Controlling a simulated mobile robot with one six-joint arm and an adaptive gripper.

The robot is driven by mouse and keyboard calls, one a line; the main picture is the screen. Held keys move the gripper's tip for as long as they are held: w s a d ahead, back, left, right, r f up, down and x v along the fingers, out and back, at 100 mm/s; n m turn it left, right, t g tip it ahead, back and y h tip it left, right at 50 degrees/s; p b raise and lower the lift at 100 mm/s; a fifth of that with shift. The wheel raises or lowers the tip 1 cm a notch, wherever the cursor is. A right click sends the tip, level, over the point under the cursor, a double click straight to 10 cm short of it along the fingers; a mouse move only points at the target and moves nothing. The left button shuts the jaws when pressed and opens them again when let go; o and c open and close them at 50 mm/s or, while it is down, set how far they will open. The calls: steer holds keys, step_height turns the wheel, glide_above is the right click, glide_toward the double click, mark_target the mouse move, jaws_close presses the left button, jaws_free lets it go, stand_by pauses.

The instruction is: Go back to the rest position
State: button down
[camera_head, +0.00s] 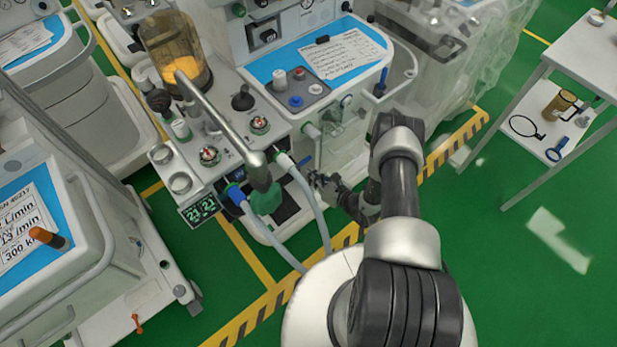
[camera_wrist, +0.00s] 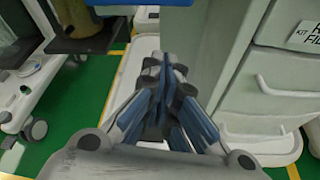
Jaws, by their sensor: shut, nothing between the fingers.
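My gripper (camera_head: 319,180) is in front of the anaesthesia cart (camera_head: 300,75) in the head view, close to its lower front by the hoses. In the wrist view my gripper (camera_wrist: 163,62) shows its blue-grey fingers together, with nothing between them. My arm reaches forward from the lower right of the head view, bent at the elbow. Whether the fingertips touch the cart cannot be told.
Grey hoses (camera_head: 312,200) and a green bag (camera_head: 267,198) hang just left of my gripper. White drawers (camera_wrist: 277,85) stand close on the right in the wrist view. A white table (camera_head: 585,55) stands at the right. Green floor (camera_head: 510,250) is clear at lower right.

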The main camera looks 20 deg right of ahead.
steer(key=a+p+v, duration=0.1)
steer(key=p+v, duration=0.2)
steer(key=v, duration=0.6)
steer(key=w+a+r+n+g+y, duration=0.2)
steer(key=w+r+n+y, duration=0.15)
steer(key=r, duration=0.55)
steer(key=w+a+r+n+g+y, duration=0.1)
steer(key=w+a+r+n+y, duration=0.1)
steer(key=r+n, duration=0.45)
steer(key=s+a+r+n+g, duration=0.2)
steer(key=a+r+n+g, duration=0.2)
steer(key=r, duration=0.6)
steer(key=s+a+r+n+g, duration=0.25)
steer(key=a+r+n, duration=0.2)
steer(key=r, duration=0.45)
steer(key=s+a+r+n+g+h, duration=0.25)
steer(key=s+r+n+h, duration=0.25)
steer(key=s+r+n, duration=0.5)
steer(key=s+d+r+n+t+h, duration=0.3)
steer(key=s+d+r+n+h, duration=0.1)
steer(key=s+r, duration=0.4)
steer(key=shift+s+d+n+t+h, duration=0.35)
steer(key=shift+s+n+h, duration=0.6)
steer(key=shift+s, duration=0.35)
